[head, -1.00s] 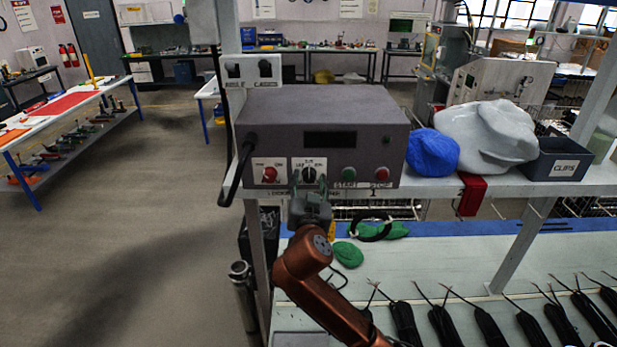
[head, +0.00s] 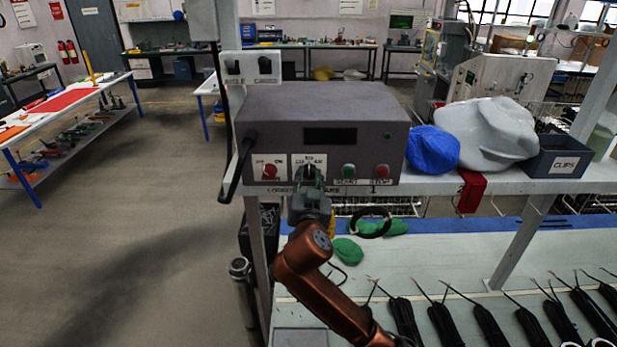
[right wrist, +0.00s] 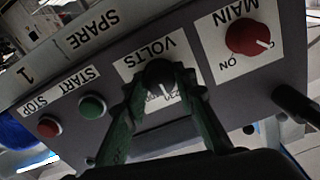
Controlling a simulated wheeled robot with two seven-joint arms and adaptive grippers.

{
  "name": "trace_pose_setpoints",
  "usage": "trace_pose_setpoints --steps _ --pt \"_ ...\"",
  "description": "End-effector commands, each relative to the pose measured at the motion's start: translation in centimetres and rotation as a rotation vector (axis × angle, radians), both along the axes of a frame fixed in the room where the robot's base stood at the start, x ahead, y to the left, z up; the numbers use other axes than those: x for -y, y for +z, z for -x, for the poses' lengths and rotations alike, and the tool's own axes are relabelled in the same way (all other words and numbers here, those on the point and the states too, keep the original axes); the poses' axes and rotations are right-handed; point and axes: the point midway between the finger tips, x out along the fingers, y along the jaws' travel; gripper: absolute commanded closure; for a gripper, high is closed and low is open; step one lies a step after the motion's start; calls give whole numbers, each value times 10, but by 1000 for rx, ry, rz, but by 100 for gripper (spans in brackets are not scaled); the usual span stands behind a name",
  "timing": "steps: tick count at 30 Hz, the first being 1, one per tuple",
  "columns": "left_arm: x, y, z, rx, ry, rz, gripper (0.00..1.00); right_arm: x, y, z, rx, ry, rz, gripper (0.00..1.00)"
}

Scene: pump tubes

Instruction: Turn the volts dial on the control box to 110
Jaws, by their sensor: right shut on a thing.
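The grey control box (head: 320,110) stands on the shelf. Its black volts dial (right wrist: 160,74) shows between my fingers in the right wrist view, under a white VOLTS label, with a white pointer line. Its scale is partly covered by the fingers, so I cannot read the setting. My right gripper (head: 310,183) is at the front of the box and shut on the dial. In the right wrist view its green-grey fingers (right wrist: 163,82) sit on both sides of the knob. My left gripper is not in view.
A red MAIN knob (right wrist: 250,36) sits beside the dial. A green START button (right wrist: 92,107) and red STOP button (right wrist: 48,126) are on its other side. A blue cloth bundle (head: 432,149) and a CLIPS bin (head: 557,158) stand right of the box.

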Motion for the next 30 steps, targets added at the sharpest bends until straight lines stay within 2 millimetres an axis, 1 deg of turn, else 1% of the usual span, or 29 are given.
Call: trace_pose_setpoints --steps 5,11,30 --pt "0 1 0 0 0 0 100 0 0 0 -1 0 17 99" --pt "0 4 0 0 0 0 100 0 0 0 -1 -1 99 99" --pt "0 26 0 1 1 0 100 0 1 0 -1 1 608 99"
